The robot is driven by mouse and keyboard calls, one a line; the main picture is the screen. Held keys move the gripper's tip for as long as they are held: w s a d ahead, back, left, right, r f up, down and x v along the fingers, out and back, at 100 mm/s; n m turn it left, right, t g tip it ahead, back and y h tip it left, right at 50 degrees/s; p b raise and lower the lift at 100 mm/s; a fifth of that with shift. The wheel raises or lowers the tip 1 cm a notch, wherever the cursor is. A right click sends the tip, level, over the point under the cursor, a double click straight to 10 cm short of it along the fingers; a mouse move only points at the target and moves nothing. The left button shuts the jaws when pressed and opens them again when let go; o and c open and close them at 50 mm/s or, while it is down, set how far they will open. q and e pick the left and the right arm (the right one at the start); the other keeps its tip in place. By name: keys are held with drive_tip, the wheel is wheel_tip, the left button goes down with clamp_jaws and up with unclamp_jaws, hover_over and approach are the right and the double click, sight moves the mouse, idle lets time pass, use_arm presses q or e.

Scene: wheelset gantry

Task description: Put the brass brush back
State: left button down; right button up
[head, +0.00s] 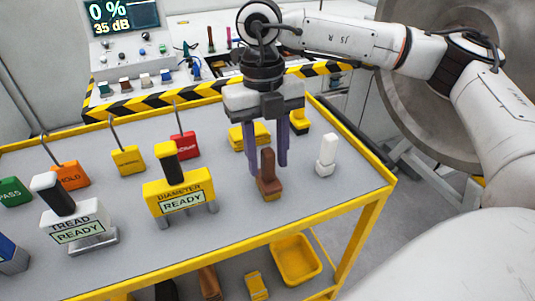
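The brush (267,173) has a brown upright handle and a yellowish, brass-coloured foot. It stands on the grey top of the yellow-framed cart, right of the middle. My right gripper (268,168) points down from above, its two purple fingers spread apart. The fingertips are at the height of the brush handle, one on each side of it in the picture. I see a gap between the handle and the right finger; whether the left finger touches cannot be told. My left gripper is not in view.
A white block-like tool (326,156) stands to the right. The yellow DIAMETER gauge (180,190) and white TREAD gauge (77,225) stand to the left. Yellow blocks (249,136) lie behind the gripper. Hooked tags line the back left. A yellow bin (296,260) sits on the lower shelf.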

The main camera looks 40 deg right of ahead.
drive_tip(key=shift+r, duration=0.1)
wheel_tip(320, 180, up, 12)
drive_tip(key=w, duration=0.1)
drive_tip(key=shift+w+d+p, duration=0.15)
drive_tip(key=shift+w+p, duration=0.05)
drive_tip(key=shift+p, duration=0.15)
idle(0.6)
